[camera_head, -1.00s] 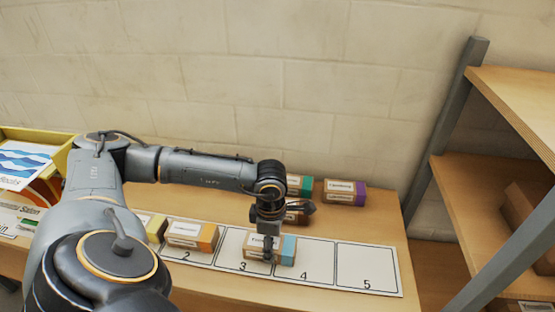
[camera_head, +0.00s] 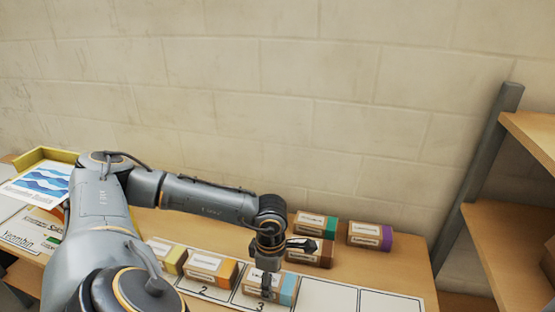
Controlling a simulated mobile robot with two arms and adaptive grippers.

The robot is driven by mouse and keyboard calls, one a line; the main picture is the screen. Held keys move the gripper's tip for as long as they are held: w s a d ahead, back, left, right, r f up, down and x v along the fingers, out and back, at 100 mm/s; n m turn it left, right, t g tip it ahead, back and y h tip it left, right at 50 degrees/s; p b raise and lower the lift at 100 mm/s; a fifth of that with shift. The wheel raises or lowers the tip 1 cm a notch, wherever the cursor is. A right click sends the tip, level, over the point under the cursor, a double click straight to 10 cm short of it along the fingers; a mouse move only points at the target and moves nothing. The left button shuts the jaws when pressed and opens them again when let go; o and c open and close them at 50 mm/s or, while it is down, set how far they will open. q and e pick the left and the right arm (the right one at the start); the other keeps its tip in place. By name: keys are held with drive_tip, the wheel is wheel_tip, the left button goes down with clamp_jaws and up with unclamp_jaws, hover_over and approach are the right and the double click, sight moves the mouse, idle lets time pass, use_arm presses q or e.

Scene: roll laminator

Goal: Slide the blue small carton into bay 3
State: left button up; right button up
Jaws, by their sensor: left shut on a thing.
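The blue small carton (camera_head: 289,290), brown with a light blue end and a white label, stands on the numbered strip (camera_head: 335,295), over bay 3. Its right end lies close to the line between bay 3 and the bay to its right. The bay's number 3 shows just in front of the carton. My left gripper (camera_head: 266,293) points down and is shut on the blue carton, hiding part of its front. My right gripper is not in view.
An orange carton (camera_head: 211,268) stands in bay 2, with a yellow carton (camera_head: 168,257) to its left. Behind are a green carton (camera_head: 316,224), a purple carton (camera_head: 371,236) and a brown carton (camera_head: 310,254). Bays to the right are empty. A shelf (camera_head: 510,230) stands at right.

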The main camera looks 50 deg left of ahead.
use_arm(q)
drive_tip(key=shift+s+a, duration=0.3)
drive_tip(key=shift+a, duration=0.05)
drive_tip(key=o, duration=1.7)
drive_tip(key=shift+r, duration=0.1)
drive_tip(key=shift+r+p, duration=1.95)
drive_tip(key=shift+r, duration=1)
